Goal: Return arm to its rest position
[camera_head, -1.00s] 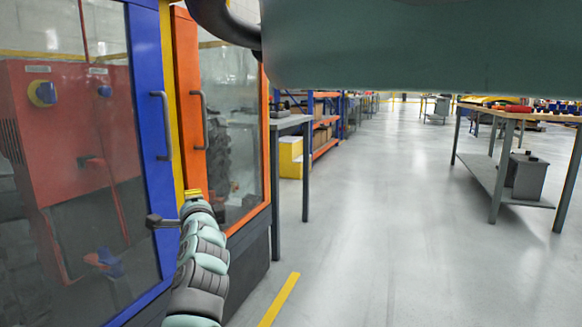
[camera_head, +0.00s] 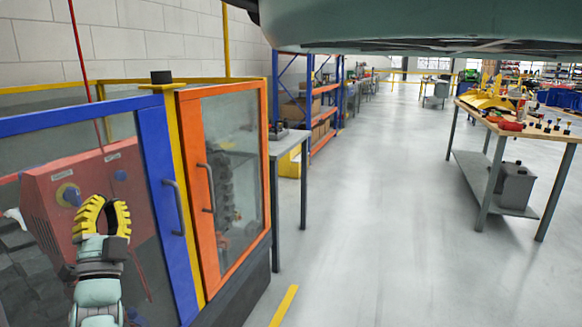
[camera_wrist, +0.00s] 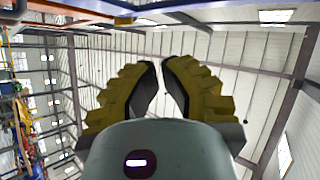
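My arm rises at the lower left of the head view, in front of the glazed machine enclosure. My gripper (camera_head: 104,203) has yellow ribbed fingers with dark inner pads and points upward. In the wrist view my gripper (camera_wrist: 160,62) shows its two fingers curving toward each other, with a narrow gap between the tips and nothing held. The wrist camera looks up at the roof. I cannot tell how far the fingers are from the enclosure glass.
The enclosure has a blue-framed door (camera_head: 165,200) and an orange-framed door (camera_head: 188,150). A narrow grey table (camera_head: 287,143) stands beyond it, near blue shelving (camera_head: 275,95). A workbench (camera_head: 510,128) with parts is on the right. The grey aisle floor (camera_head: 380,220) between is clear.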

